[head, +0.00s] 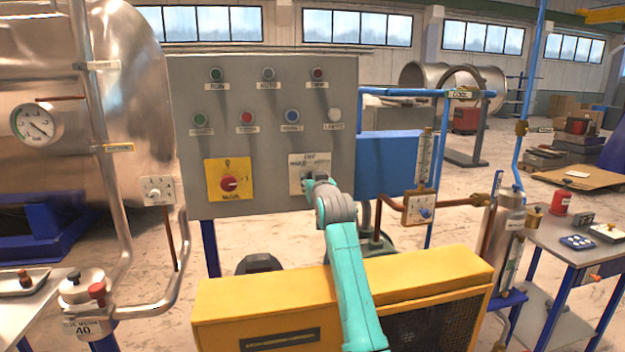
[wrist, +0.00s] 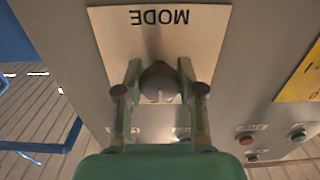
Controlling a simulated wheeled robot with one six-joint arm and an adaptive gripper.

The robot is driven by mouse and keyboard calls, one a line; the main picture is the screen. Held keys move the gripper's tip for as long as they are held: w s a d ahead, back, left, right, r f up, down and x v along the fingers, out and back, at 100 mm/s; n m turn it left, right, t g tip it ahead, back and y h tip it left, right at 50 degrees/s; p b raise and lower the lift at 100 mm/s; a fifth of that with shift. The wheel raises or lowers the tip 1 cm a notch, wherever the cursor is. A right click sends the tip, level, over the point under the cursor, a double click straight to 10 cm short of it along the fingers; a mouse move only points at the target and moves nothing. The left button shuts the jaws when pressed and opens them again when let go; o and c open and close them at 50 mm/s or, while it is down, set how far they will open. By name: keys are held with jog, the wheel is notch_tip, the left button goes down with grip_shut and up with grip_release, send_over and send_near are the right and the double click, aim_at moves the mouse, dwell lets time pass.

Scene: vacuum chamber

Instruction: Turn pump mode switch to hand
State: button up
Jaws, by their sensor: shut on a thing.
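The pump mode switch is a dark grey round knob (wrist: 160,80) on a pale label plate (wrist: 115,35) that reads MODE, upside down in the wrist view. The knob has a pale mark on its edge, on the side away from the word MODE. My gripper (wrist: 159,88) has one finger on each side of the knob and is shut on it. In the head view my gripper (head: 309,183) reaches the plate (head: 296,161) at the lower right of the grey control panel (head: 270,115) and hides the knob. The plate's upper lettering is too small to read surely.
A red rotary switch (head: 229,184) on a yellow plate is left of the mode plate. Several round buttons and lamps are above, including a blue button (head: 292,116). A yellow housing (head: 430,285) stands below, under my arm.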

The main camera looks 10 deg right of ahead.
jog(key=shift+n, duration=0.3)
jog(key=n, duration=0.4)
jog(key=shift+n, duration=2)
jog(key=o, duration=1.1)
jog(key=shift+o, duration=0.2)
jog(key=s, duration=1.2)
